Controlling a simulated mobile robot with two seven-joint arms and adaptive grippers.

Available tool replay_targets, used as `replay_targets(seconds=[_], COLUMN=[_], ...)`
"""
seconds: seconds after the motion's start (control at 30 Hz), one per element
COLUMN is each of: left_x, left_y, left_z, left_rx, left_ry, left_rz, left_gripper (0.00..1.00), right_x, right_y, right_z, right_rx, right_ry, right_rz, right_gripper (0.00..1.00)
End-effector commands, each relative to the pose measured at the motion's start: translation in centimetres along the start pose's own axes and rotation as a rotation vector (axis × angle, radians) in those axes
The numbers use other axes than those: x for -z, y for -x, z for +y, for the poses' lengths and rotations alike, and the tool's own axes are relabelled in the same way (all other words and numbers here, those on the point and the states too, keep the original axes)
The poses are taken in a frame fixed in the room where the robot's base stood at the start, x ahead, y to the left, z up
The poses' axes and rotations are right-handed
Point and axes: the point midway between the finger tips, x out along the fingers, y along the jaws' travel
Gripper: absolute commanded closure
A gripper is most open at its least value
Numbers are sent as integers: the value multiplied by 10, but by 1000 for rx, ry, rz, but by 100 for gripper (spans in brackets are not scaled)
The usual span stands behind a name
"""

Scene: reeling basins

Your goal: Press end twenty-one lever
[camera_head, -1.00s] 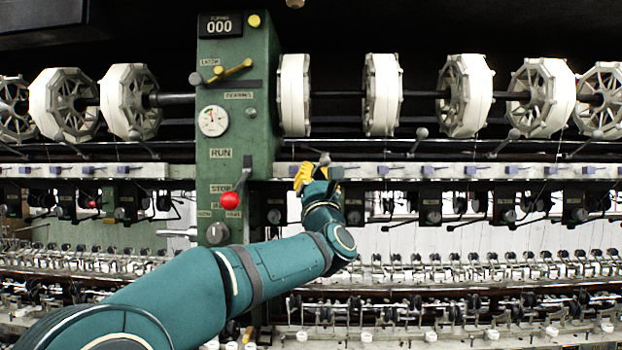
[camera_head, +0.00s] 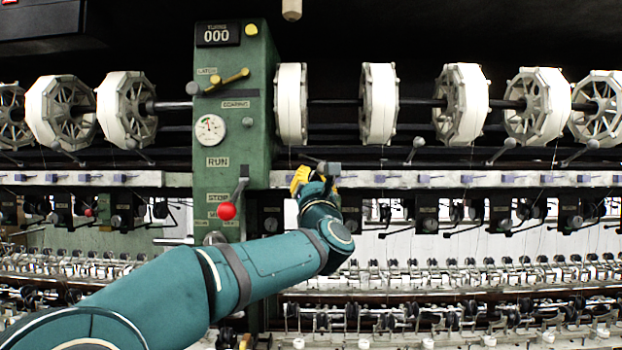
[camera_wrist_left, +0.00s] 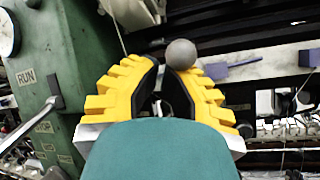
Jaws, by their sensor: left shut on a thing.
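A grey ball knob (camera_wrist_left: 181,53) of a lever sits at the fingertips of my left gripper (camera_wrist_left: 166,62) in the left wrist view. The yellow fingers are shut on this lever, with a gap between them nearer the palm. In the head view my left gripper (camera_head: 312,178) is at the pale rail, just right of the green control post. The knob is not clear there, and a small grey block (camera_head: 334,168) shows beside the fingers. I cannot read any number on the lever. My right gripper is not in view.
The green post (camera_head: 236,130) carries a gauge (camera_head: 210,129), yellow handles and a red-balled lever (camera_head: 228,211) left of my gripper. Similar grey-knobbed levers (camera_head: 418,142) stand along the rail to the right. White reels (camera_head: 379,104) hang above; thread fittings run below.

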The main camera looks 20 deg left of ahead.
Motion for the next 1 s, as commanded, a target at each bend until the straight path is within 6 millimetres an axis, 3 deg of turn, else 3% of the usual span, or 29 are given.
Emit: replay_targets(seconds=[0.27, 0.63, 1.0], left_x=[-12, -34, -20], left_y=[-4, -16, -10], left_z=[5, 15, 12], left_rx=[39, 143, 143], left_ry=[-11, -48, -51], left_rz=[79, 286, 290], left_gripper=[100, 100, 100], right_x=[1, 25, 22], right_y=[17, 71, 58], right_z=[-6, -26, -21], right_rx=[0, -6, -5], right_ry=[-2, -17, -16], right_rz=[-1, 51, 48], right_gripper=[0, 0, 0])
